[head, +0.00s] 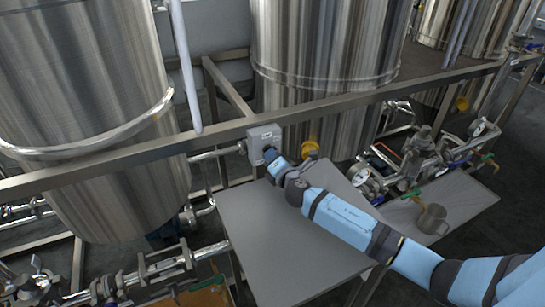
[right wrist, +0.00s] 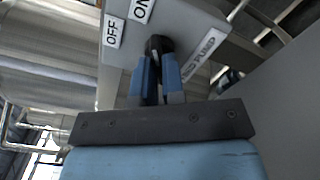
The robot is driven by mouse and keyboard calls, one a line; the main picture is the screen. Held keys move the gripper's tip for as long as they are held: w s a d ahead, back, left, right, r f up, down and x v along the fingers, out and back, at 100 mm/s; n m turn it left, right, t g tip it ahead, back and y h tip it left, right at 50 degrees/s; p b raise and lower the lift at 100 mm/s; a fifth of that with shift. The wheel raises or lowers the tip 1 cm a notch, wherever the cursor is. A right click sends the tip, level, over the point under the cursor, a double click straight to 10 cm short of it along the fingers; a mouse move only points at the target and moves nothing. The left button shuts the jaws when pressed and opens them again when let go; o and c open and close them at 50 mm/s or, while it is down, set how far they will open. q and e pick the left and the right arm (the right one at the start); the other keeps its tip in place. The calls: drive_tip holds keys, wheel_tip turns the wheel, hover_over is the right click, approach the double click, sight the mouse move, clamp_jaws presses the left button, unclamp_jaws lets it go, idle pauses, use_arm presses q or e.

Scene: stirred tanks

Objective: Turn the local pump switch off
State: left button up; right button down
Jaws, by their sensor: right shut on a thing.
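The local pump switch is a grey box (head: 264,142) fixed to the steel frame rail in the head view. In the right wrist view the box (right wrist: 178,22) carries an OFF label (right wrist: 113,32), an ON label (right wrist: 142,10) and a partly hidden label ending in PUMP. My right gripper (head: 271,156) is at the front of the box. In the right wrist view its blue fingers (right wrist: 158,72) are shut on the black switch knob (right wrist: 158,45). The fingers hide part of the knob, so I cannot tell its setting. My left gripper is not in view.
A bare grey table (head: 285,265) stands below the switch. Large steel tanks (head: 90,90) stand behind the frame rail (head: 100,158). Pipes and gauges (head: 365,178) are at the right, near a metal mug (head: 432,219) on a second grey surface.

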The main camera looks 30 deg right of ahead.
drive_tip(key=n+p, duration=0.1)
drive_tip(key=n, duration=0.1)
drive_tip(key=shift+r+n+p, duration=0.15)
drive_tip(key=shift+n+p, duration=0.15)
drive_tip(key=shift+n, duration=0.1)
drive_tip(key=n+p, duration=0.1)
drive_tip(key=n, duration=0.1)
drive_tip(key=shift+d+n, duration=0.1)
drive_tip(key=shift+n, duration=0.3)
drive_tip(key=n+p, duration=0.2)
drive_tip(key=n, duration=0.1)
drive_tip(key=shift+n+p, duration=0.75)
drive_tip(key=shift+n, duration=0.45)
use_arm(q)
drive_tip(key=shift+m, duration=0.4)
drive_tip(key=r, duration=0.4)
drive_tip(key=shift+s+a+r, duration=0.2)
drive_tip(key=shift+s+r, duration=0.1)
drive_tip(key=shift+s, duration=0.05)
use_arm(e)
drive_tip(key=shift+n, duration=0.3)
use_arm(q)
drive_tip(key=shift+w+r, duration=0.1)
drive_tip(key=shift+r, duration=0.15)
use_arm(e)
drive_tip(key=shift+f, duration=0.2)
drive_tip(key=c, duration=1.2)
unclamp_jaws()
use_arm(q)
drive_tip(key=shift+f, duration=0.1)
